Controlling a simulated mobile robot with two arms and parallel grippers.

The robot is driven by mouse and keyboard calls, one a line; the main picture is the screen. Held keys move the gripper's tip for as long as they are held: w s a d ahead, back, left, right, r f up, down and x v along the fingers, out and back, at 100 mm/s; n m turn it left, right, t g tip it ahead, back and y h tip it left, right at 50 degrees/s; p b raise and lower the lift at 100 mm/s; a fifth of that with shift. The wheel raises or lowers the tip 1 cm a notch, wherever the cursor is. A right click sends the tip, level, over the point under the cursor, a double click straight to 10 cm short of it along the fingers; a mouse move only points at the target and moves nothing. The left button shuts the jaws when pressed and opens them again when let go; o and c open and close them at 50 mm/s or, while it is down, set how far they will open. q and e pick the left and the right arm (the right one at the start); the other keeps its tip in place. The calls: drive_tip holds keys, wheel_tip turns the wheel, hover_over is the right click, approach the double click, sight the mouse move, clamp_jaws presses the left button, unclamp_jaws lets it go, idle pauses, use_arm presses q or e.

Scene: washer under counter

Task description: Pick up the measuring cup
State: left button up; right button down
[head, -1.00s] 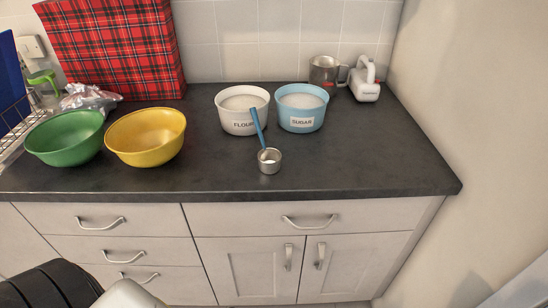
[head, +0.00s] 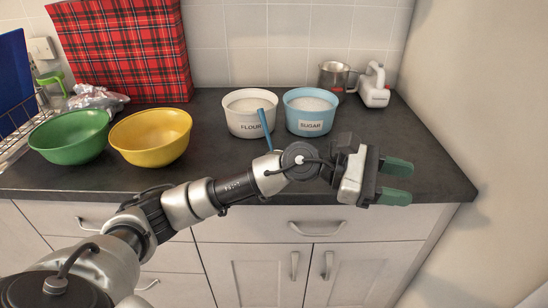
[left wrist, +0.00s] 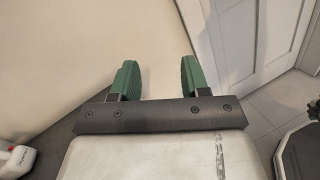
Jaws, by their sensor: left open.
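The measuring cup has a blue handle (head: 264,122) that leans up by the flour bowl. Its small metal cup is hidden behind my left arm in the head view. My left gripper (head: 411,182) is open and empty, right of the measuring cup and above the counter's front right edge, with its fingers pointing right. In the left wrist view its two green fingers (left wrist: 160,80) stand apart with nothing between them. The measuring cup does not show there. My right gripper is not in view.
A white flour bowl (head: 249,122) and a blue sugar bowl (head: 310,122) stand behind my arm. A metal cup (head: 334,75) and a white hand mixer (head: 375,88) are at the back right. Green (head: 68,138) and yellow (head: 150,138) bowls stand left. A wall (head: 470,90) bounds the right.

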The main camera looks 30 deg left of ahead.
use_arm(q)
drive_tip(key=w+a+f+m+y, duration=0.2)
drive_tip(key=w+a+m+y, duration=0.35)
drive_tip(key=a+y, duration=0.2)
drive_tip(key=m+y, duration=0.1)
drive_tip(key=y, duration=1.1)
approach(263, 119)
drive_tip(key=shift+p+x, duration=0.3)
drive_tip(key=shift+x, duration=5.15)
drive_tip(key=shift+c, duration=0.2)
clamp_jaws()
